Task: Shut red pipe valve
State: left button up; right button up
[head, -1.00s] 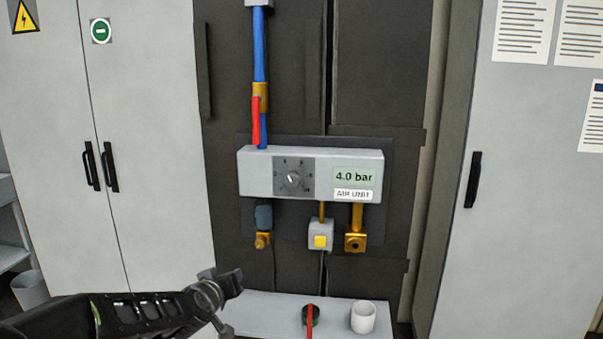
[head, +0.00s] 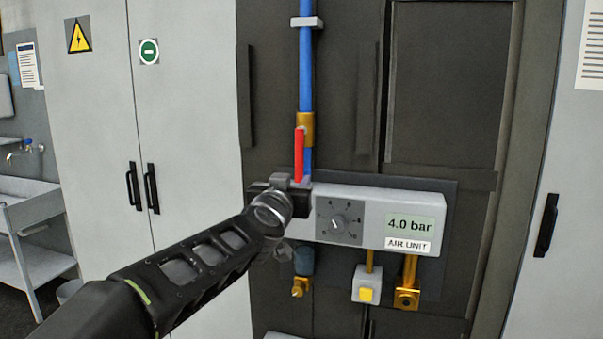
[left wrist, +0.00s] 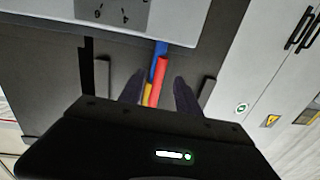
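The red valve handle (head: 299,154) hangs straight down along the blue pipe (head: 306,70), below the brass valve body (head: 306,128). My left gripper (head: 292,183) is at the handle's lower end, just above the top left of the air unit. In the left wrist view the two dark fingers (left wrist: 158,92) are spread apart, with the red handle (left wrist: 155,82) and blue pipe (left wrist: 160,49) showing between them. I cannot tell whether a finger touches the handle. My right gripper is not in view.
The grey air unit (head: 375,207) with a dial and a 4.0 bar display sits right below the valve. Under it are a yellow button box (head: 366,286) and brass fittings (head: 406,297). A sink bench (head: 35,215) stands at the far left.

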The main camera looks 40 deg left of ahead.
aim_at(298, 173)
pick_arm(q)
jog(key=shift+a+r, duration=0.1)
jog(key=p+x, duration=0.1)
jog(key=x, duration=0.6)
jog(key=shift+w+a+p, duration=0.15)
jog(key=shift+w+p, duration=0.1)
jog(key=shift+p, duration=0.1)
jog(key=shift+c, duration=0.3)
grip_shut()
dwell(0.8)
